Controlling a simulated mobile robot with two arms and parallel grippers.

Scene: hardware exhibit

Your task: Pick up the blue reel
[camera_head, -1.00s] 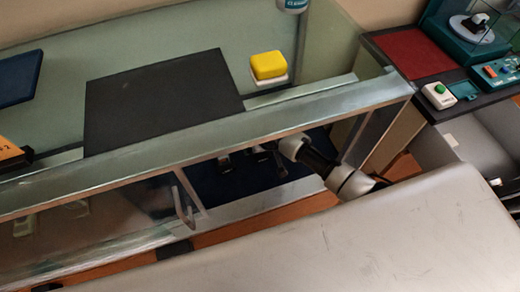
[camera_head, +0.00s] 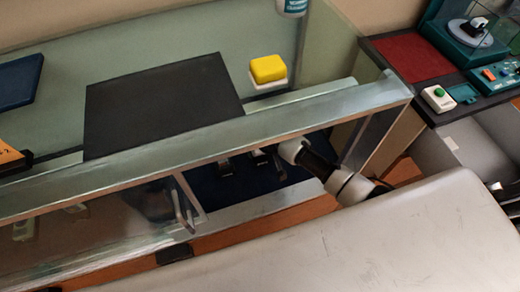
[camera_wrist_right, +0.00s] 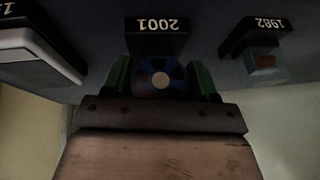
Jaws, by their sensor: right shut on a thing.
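The blue reel (camera_wrist_right: 160,75), a dark blue disc with a pale centre, shows in the right wrist view in front of a black label block marked 2001 (camera_wrist_right: 156,26). My right gripper (camera_wrist_right: 160,82) is shut on the reel, with one green finger at each side of it. In the head view my right arm reaches into the low glass-fronted case, and its gripper and the reel are hidden or too unclear to make out. I cannot tell whether the reel is clear of the surface. My left gripper is not in view.
A 1982 label block (camera_wrist_right: 258,35) with a small object stands to the right in the wrist view; a pale-edged device (camera_wrist_right: 40,55) is at left. The case's metal frame (camera_head: 300,118) edges the opening around my arm. A yellow block (camera_head: 268,68) lies above.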

